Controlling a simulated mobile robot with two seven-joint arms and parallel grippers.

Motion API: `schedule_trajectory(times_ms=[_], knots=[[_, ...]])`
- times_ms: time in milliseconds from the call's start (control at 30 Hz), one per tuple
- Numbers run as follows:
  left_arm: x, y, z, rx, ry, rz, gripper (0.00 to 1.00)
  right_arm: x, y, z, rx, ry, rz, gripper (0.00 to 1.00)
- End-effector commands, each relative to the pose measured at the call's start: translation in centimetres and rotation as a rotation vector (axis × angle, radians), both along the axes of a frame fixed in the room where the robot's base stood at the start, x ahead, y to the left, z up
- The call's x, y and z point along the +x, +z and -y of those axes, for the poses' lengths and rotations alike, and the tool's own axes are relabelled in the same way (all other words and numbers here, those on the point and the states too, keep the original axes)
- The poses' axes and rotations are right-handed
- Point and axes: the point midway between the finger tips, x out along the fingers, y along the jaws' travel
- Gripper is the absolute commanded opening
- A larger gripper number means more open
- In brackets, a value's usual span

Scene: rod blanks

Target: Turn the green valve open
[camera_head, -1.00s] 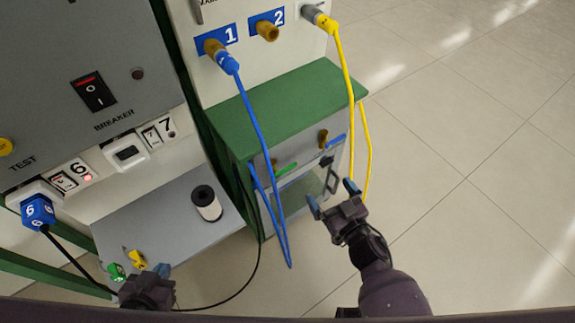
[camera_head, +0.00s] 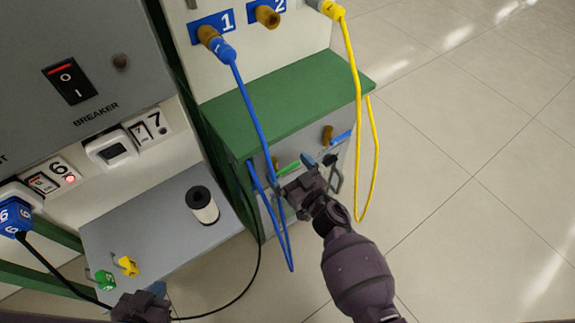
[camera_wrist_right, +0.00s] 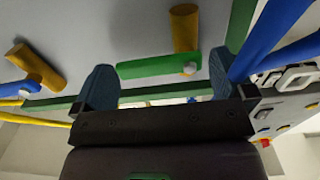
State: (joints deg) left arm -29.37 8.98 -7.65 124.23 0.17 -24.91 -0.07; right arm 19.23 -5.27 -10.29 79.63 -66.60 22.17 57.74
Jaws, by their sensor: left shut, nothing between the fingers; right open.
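The green valve is a green lever handle on a brass stem, on the grey front of the green-topped cabinet. In the head view its handle (camera_head: 289,168) shows just beyond my right gripper. In the right wrist view the handle (camera_wrist_right: 150,67) lies crosswise, ahead of the gap between the fingers. My right gripper (camera_head: 292,172) is open, with a blue-grey finger toward either side of the handle; both fingers (camera_wrist_right: 160,82) show in the wrist view. I cannot tell whether they touch it. My left gripper (camera_head: 160,288) is shut and empty at the bottom left.
A blue hose (camera_head: 252,115) hangs close beside my right gripper. A yellow hose (camera_head: 359,90) hangs to the right. A blue valve handle (camera_head: 341,137) sits right of the green one. A spool (camera_head: 202,205) stands on the grey shelf (camera_head: 150,220). Open floor lies right.

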Motion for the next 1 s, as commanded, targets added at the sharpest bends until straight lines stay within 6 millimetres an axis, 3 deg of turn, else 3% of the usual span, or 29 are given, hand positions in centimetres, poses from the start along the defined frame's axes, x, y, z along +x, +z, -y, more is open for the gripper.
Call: schedule_trajectory(times_ms=[433, 467, 733, 1000], knots=[[0.54, 0.00, -0.16, 0.006, -0.008, 0.008, 0.00, 0.87, 0.05, -0.59, 0.000, -0.001, 0.000, 1.00], [0.56, 0.00, -0.14, 0.006, -0.008, 0.009, 0.00, 0.86, 0.04, -0.59, 0.000, -0.001, 0.000, 0.98], [0.52, -0.01, 0.01, 0.003, -0.009, 0.009, 0.00, 0.84, 0.03, -0.58, 0.000, -0.001, 0.000, 0.57], [0.10, -0.02, 0.01, 0.002, -0.006, 0.002, 0.00, 0.82, 0.13, -0.59, -0.023, -0.001, 0.016, 0.57]])
